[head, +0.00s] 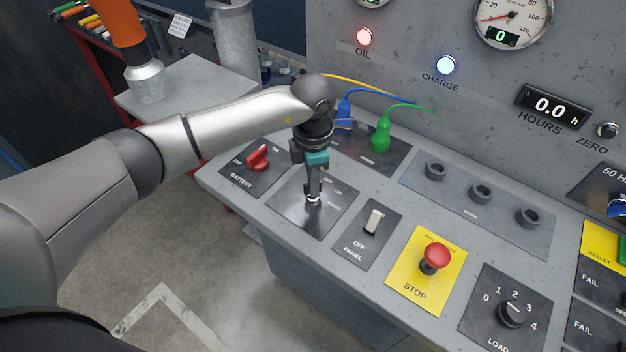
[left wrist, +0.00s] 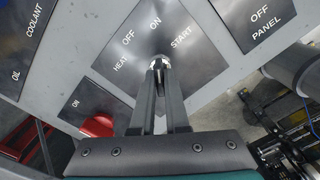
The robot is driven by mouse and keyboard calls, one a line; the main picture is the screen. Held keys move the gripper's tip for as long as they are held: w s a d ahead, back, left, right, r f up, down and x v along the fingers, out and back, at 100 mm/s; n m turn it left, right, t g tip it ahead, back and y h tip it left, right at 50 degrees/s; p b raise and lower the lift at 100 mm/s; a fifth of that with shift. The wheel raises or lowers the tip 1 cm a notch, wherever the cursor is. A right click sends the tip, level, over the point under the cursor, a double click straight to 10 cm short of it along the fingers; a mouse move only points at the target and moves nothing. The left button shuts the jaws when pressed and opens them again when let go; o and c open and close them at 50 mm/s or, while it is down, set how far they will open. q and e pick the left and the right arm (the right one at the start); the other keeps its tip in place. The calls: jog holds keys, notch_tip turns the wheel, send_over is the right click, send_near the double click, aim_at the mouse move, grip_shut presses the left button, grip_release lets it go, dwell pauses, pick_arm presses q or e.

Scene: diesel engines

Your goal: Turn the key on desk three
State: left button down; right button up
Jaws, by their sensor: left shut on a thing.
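The key switch plate (head: 291,209) is a dark metal square on the sloping desk, marked HEAT, OFF, ON and START in the left wrist view (left wrist: 126,62). A small silvery key (head: 313,199) stands at its middle, mostly hidden by my fingers; its bright top edge shows in the left wrist view (left wrist: 160,62). My left gripper (head: 312,190) points down over the plate and is shut on the key. I cannot tell which mark the key points to. My right gripper is not in view. No desk number is legible.
A red battery switch (head: 258,157) is left of the plate. A white panel rocker (head: 375,221) and red stop button (head: 436,257) are to its right. A green plug (head: 381,135) and cables stand behind. The OIL lamp (head: 364,36) glows red, the CHARGE lamp (head: 446,65) bluish white.

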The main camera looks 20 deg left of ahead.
pick_arm(q)
jog(key=shift+n, duration=0.3)
jog(key=n, duration=0.3)
jog(key=shift+r, duration=0.1)
jog(key=shift+n+p, duration=0.55)
jog(key=shift+n, duration=1.55)
jog(key=c, duration=0.9)
grip_release()
notch_tip(320, 180, up, 15)
jog(key=shift+r, duration=0.1)
